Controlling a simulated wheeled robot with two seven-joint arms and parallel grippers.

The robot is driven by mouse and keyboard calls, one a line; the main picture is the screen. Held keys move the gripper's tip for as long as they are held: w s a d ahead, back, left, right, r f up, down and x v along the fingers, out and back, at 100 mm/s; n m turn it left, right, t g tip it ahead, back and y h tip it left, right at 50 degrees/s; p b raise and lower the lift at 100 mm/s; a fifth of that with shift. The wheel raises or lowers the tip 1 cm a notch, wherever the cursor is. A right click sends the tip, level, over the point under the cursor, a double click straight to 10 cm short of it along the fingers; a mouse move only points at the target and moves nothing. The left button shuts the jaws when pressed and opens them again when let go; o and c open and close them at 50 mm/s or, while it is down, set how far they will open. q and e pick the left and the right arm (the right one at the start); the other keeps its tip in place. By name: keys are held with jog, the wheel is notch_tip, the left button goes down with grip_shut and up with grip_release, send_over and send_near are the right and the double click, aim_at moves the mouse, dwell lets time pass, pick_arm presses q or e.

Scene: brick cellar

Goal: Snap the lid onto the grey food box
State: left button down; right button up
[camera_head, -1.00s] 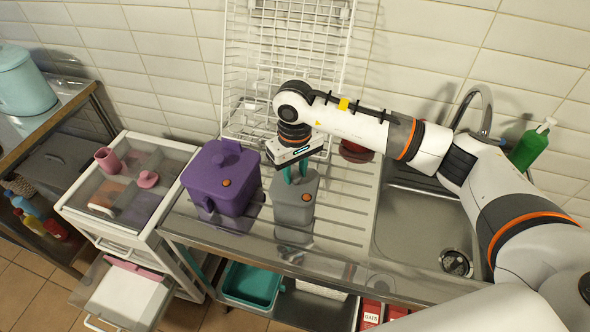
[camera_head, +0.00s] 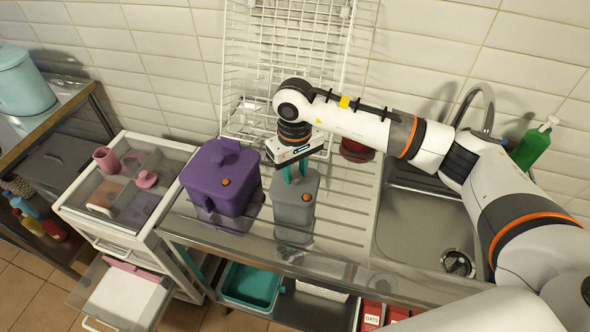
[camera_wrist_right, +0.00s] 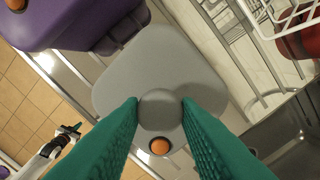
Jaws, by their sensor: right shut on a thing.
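The grey food box (camera_head: 293,214) stands upright on the steel drainboard, with an orange button on its front. Its grey lid (camera_head: 308,181) lies over the top of the box; I cannot tell whether it is snapped down. My right gripper (camera_head: 294,174) reaches down from above, its teal fingers at the lid. In the right wrist view, the fingertips (camera_wrist_right: 159,108) are shut on the round knob (camera_wrist_right: 160,110) of the lid (camera_wrist_right: 160,70). The orange button (camera_wrist_right: 160,146) shows just below the knob there.
A purple box (camera_head: 220,180) with a lid stands close to the left of the grey box. A white wire rack (camera_head: 285,60) is behind. The sink (camera_head: 425,230) is at right, with a green bottle (camera_head: 531,146) beyond. A glass-topped cart (camera_head: 120,190) is at left.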

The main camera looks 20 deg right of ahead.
dwell(0.3)
jog(key=o, duration=1.5)
jog(key=shift+r+p, duration=0.95)
jog(key=shift+r, duration=2.55)
grip_shut()
jog(key=shift+f, duration=0.15)
